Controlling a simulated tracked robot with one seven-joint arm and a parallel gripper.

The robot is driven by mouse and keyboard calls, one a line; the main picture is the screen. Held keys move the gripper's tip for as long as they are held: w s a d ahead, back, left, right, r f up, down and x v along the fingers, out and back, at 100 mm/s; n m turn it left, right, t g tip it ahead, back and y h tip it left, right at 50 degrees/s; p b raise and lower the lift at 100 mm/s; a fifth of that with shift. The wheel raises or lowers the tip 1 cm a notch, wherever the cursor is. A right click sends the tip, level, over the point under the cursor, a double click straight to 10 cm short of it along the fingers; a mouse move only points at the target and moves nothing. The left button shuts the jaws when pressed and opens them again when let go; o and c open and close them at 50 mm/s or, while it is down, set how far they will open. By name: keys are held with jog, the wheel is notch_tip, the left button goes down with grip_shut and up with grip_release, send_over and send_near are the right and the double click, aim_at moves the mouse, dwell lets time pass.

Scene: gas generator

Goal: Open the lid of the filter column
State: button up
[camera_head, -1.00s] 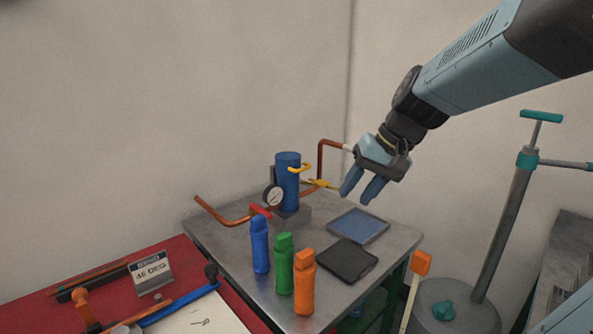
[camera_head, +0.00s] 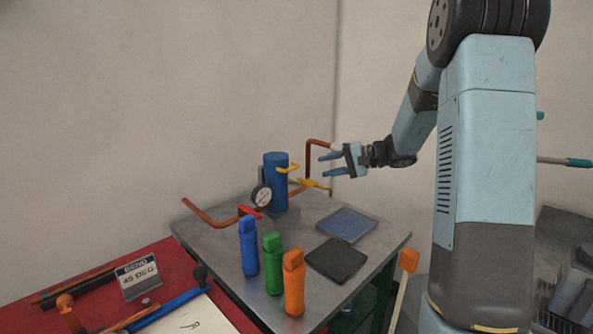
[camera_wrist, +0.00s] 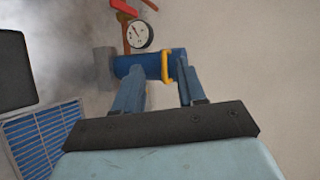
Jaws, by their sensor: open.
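The filter column is a blue upright cylinder (camera_head: 274,180) at the back of the grey metal table. A yellow handle (camera_head: 288,168) sticks out near its top on the right side, and its top looks closed. My gripper (camera_head: 326,164) is open and empty, to the right of the column at about the height of its top, with its fingers pointing left toward it. In the wrist view the blue column (camera_wrist: 138,65) lies sideways, and the yellow handle (camera_wrist: 166,67) shows between my two fingertips (camera_wrist: 160,72). I see a gap between the gripper and the handle in the head view.
A gauge (camera_head: 261,198) and a red valve handle (camera_head: 249,211) sit by the column. Copper pipes (camera_head: 210,218) run beside it. Blue, green and orange bottles (camera_head: 273,256) stand in front. A blue-grilled filter (camera_head: 346,224) and a black pad (camera_head: 336,260) lie flat on the table.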

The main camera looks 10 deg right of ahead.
jog(key=w+d+f+m+t, duration=0.1)
jog(key=w+d+f+t, duration=0.1)
jog(key=w+d+f, duration=0.15)
send_near(281, 165)
jog(key=shift+y, duration=0.3)
jog(key=w+a+f, duration=0.2)
jog(key=a+f, duration=0.1)
jog(key=shift+w+f, duration=0.15)
jog(key=shift+w, duration=0.25)
jog(key=shift+c, duration=0.3)
jog(key=shift+m, duration=0.3)
grip_shut()
